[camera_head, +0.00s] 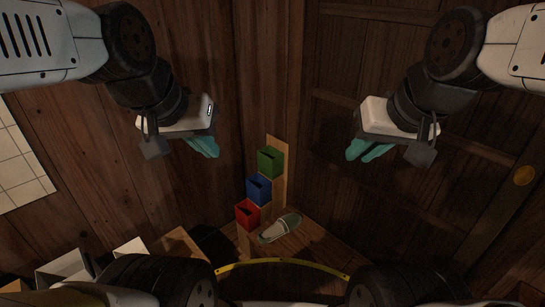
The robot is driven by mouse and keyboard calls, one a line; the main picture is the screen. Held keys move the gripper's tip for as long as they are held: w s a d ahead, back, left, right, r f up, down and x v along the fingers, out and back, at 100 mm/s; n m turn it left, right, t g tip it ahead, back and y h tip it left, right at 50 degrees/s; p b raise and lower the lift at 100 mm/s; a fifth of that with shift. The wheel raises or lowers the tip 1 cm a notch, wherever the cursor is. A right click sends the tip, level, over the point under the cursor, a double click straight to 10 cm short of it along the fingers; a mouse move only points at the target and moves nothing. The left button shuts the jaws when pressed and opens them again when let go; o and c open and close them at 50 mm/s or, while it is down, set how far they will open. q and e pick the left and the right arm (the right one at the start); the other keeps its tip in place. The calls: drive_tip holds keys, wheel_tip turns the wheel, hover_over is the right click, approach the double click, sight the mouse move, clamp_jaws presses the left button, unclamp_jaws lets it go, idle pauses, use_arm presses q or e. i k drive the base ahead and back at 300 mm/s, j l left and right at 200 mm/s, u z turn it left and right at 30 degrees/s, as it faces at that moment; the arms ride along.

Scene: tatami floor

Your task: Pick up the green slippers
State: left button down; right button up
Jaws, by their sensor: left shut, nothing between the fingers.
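One pale green slipper (280,228) lies on the wooden floor in the low middle of the head view, beside the red box. A second slipper is not clearly visible. My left gripper (204,146) is up and to the left of the slipper, with its teal fingers shut and empty. My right gripper (367,151) is up and to the right of it, with its teal fingers pointing down and left. I cannot tell if those fingers are open or shut. Both grippers are well apart from the slipper.
A green box (270,162), a blue box (259,188) and a red box (248,214) stand stepped on a wooden stand (281,183) by the wall corner. White open boxes (66,267) are at the lower left. Wooden walls close in on both sides.

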sight(288, 223)
drive_tip(key=i+l+u, duration=0.1)
drive_tip(key=i+u, duration=0.15)
drive_tip(key=u, duration=0.15)
drive_tip(key=i+l+u, duration=0.15)
drive_tip(key=u, duration=0.25)
